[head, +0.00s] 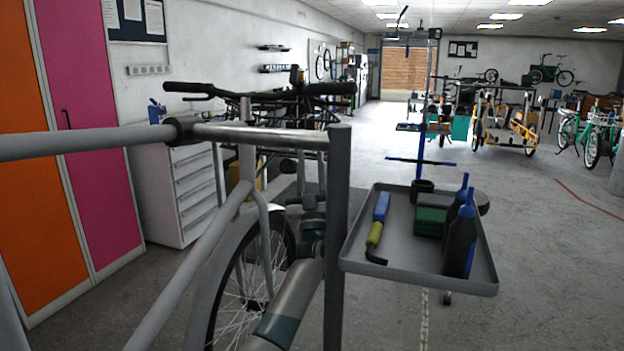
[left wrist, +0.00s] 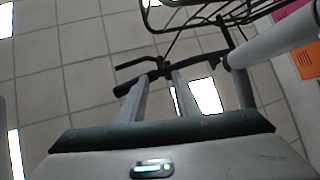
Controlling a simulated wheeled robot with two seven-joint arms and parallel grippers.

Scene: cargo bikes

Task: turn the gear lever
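The bike's dark handlebar (head: 192,89) stands beyond a grey tube frame in the head view, with a grip at each end. A small dark device (head: 297,76) sits on top of it. I cannot pick out the gear lever for certain. In the left wrist view, which looks up at the ceiling, the handlebar (left wrist: 206,59) and a brake lever (left wrist: 134,64) show beyond my left gripper (left wrist: 160,84). Its two pale fingers are apart with nothing clearly between them, below the bar. My right gripper is not in view.
A grey tray (head: 365,262) with tools and bottles stands at the right. The grey tube frame (head: 338,240) crosses close in front. A wire basket (left wrist: 200,12) is near the bar. A white drawer cabinet (head: 165,200) and orange and pink lockers (head: 95,130) stand left.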

